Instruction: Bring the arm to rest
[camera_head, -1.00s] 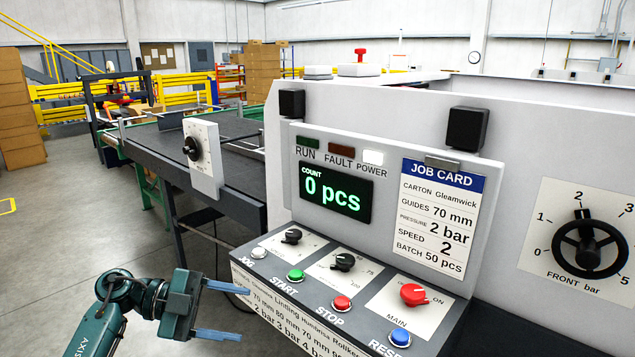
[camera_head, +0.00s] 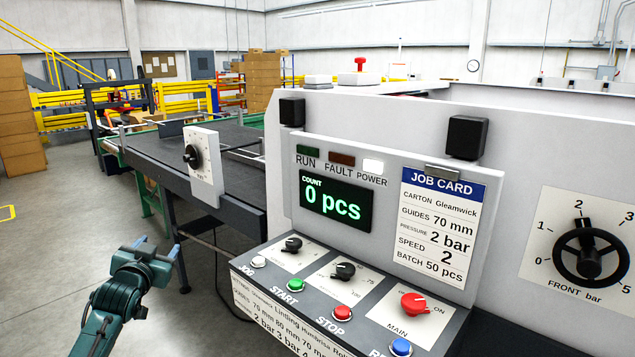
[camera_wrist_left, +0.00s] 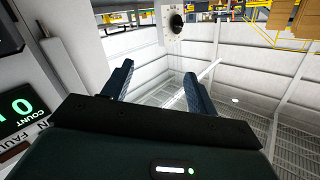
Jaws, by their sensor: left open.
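My left gripper (camera_head: 157,250) is at the lower left of the head view, left of the machine's control panel (camera_head: 440,318). Its two blue fingers point away from me. In the wrist view the two fingers (camera_wrist_left: 157,85) stand apart with nothing between them, so the gripper is open and empty. It touches nothing that I can see. My right gripper does not show.
The panel carries knobs, buttons and a display (camera_head: 336,203) reading 0 pcs. A white plate with a black dial (camera_head: 193,157) hangs on the conveyor's (camera_head: 165,150) near side. Bare floor (camera_head: 60,240) lies around my left arm.

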